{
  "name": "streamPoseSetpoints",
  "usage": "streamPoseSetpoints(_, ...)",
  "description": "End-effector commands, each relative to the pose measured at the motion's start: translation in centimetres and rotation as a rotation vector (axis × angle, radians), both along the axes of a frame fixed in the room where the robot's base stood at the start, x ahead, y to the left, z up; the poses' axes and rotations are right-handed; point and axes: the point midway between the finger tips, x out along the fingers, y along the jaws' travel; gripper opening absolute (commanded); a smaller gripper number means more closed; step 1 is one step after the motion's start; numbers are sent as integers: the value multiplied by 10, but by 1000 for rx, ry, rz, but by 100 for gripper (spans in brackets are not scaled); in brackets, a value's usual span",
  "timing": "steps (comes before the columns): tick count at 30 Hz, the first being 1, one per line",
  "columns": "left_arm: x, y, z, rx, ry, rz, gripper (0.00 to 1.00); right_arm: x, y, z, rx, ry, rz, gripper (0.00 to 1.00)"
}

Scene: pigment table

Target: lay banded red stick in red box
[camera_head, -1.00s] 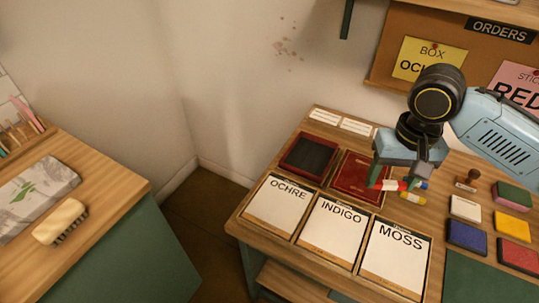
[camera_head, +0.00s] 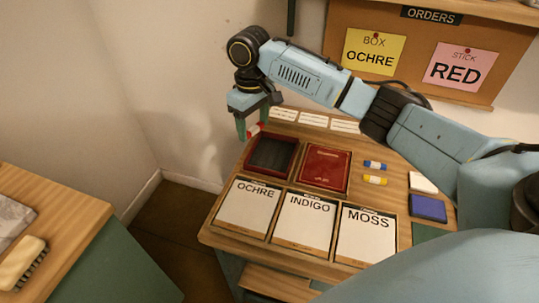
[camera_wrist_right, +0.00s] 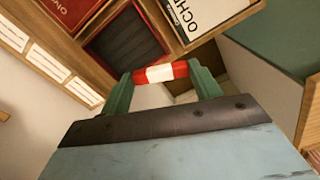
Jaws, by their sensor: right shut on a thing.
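The banded red stick (camera_head: 255,130), red with a white band in its middle, is held level between the fingers of my right gripper (camera_head: 254,127). In the wrist view the stick (camera_wrist_right: 160,73) spans the two green fingers, which are shut on its ends. The open red box (camera_head: 268,175), with a dark empty inside, sits at the back left of the table. The stick is above the table near the box's back left corner. The open box (camera_wrist_right: 122,40) shows just beyond the stick in the wrist view. My left gripper is out of view.
A shut red lid or case (camera_head: 325,168) lies right of the open box. Cards OCHRE (camera_head: 255,208), INDIGO (camera_head: 305,218) and MOSS (camera_head: 366,232) lie in front. The wall is close behind the gripper.

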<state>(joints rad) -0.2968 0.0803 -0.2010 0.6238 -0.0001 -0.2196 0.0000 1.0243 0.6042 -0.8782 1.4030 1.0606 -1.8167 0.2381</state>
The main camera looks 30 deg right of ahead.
Motion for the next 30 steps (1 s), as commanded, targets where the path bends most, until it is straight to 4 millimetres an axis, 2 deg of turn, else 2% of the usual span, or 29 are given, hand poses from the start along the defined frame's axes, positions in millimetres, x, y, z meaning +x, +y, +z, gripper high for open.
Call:
streamPoseSetpoints(1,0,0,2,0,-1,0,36,10,-11,-6,3,4,42,38)
streamPoseSetpoints(4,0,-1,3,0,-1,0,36,23,-33,-18,3,5,143,38)
streamPoseSetpoints(9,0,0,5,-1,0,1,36,32,-62,-39,3,3,282,38)
streamPoseSetpoints(12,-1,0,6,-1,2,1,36,32,-72,-47,2,2,334,38)
streamPoseSetpoints(16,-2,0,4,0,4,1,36,32,-77,-63,2,3,365,38)
streamPoseSetpoints(24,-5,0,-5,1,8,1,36,32,-78,-110,1,2,369,38)
streamPoseSetpoints(30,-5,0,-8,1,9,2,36,32,-78,-124,0,2,368,38)
